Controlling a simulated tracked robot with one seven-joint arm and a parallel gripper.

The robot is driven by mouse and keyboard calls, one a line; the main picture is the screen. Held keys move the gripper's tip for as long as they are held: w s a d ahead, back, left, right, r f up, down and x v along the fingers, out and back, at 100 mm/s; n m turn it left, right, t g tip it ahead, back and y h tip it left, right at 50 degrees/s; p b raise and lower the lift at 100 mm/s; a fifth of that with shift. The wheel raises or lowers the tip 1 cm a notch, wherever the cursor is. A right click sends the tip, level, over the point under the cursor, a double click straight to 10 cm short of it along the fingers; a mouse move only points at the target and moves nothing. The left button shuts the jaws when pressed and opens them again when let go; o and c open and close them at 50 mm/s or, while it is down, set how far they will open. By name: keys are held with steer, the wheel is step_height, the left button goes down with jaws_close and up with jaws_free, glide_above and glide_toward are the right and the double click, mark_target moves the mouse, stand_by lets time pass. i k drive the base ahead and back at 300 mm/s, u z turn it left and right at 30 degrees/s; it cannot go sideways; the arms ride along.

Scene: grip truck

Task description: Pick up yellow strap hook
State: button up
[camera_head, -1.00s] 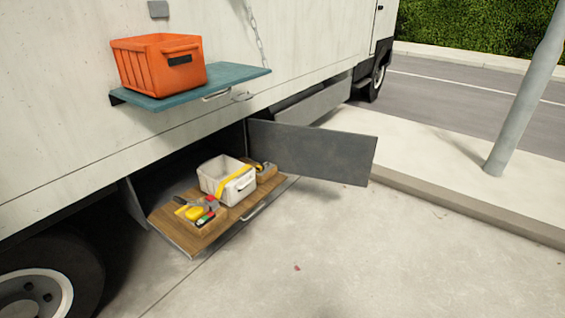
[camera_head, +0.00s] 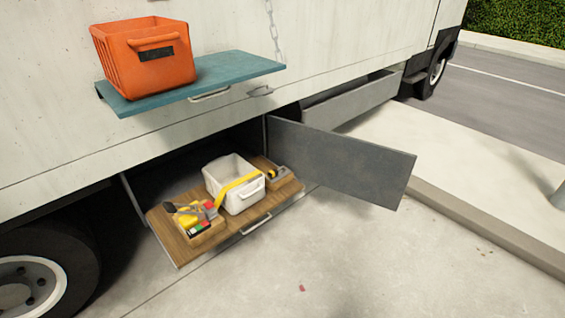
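A yellow strap (camera_head: 238,185) hangs over the near left edge of a white bin (camera_head: 246,199). Its far end reaches the right side of the bin, near a grey and yellow item (camera_head: 277,173) that may be its hook or ratchet; it is too small to tell. The bin stands on a wooden pull-out drawer (camera_head: 178,247) low on the truck's side. My gripper is not in view.
A wooden box (camera_head: 208,238) of small tools stands left of the bin. An open grey door panel (camera_head: 345,165) juts out to the right. Above, a teal shelf (camera_head: 225,75) holds an orange crate (camera_head: 170,72).

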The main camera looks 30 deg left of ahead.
mark_target(273, 174)
steer(key=u, duration=0.3)
steer(key=i, duration=0.95)
steer(key=u, duration=1.05)
steer(key=i, duration=0.7)
steer(key=u, duration=0.45)
steer(key=k, duration=0.85)
steer(key=u, duration=0.2)
steer(key=i, duration=0.85)
steer(key=z, duration=0.05)
